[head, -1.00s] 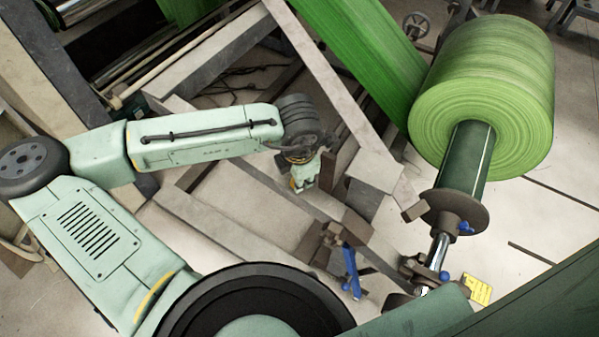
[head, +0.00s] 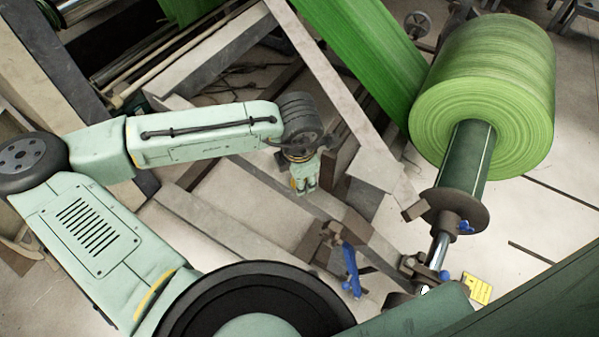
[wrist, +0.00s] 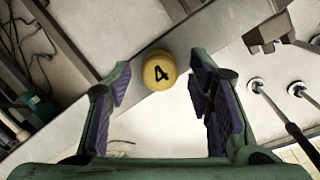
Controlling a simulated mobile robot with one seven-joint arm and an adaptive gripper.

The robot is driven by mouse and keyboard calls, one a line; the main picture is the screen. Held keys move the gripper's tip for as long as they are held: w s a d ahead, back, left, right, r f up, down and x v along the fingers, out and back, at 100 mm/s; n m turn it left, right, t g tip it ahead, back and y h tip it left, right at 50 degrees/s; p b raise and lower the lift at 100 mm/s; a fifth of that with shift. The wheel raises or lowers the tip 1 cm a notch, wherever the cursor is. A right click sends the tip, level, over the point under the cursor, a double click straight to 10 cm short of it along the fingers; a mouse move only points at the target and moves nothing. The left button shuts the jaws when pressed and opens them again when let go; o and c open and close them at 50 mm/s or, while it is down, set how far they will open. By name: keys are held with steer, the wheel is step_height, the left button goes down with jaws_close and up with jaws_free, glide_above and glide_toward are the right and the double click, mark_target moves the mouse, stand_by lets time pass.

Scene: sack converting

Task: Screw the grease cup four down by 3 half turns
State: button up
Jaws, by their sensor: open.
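The grease cup four (wrist: 159,70) is a round yellow cap with a black 4 on its top, seen from above in the wrist view. It sits at a grey beam (wrist: 185,38). My gripper (wrist: 160,92) is open, its purple-padded fingers wide apart. The cup shows between and slightly beyond the fingertips, with clear gaps on both sides; I cannot tell how far below it is. In the head view my gripper (head: 306,188) points down over the grey frame, and the cup cannot be made out there.
Dark rods with pale round ends (wrist: 256,85) lie near the right finger. In the head view, a sloping grey beam (head: 325,80), a blue-handled part (head: 351,268) and a green roll (head: 485,95) surround the arm.

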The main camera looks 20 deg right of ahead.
steer(key=v, duration=0.6)
steer(key=shift+a, duration=0.1)
steer(key=shift+s+r, duration=0.2)
steer(key=shift+r, duration=0.5)
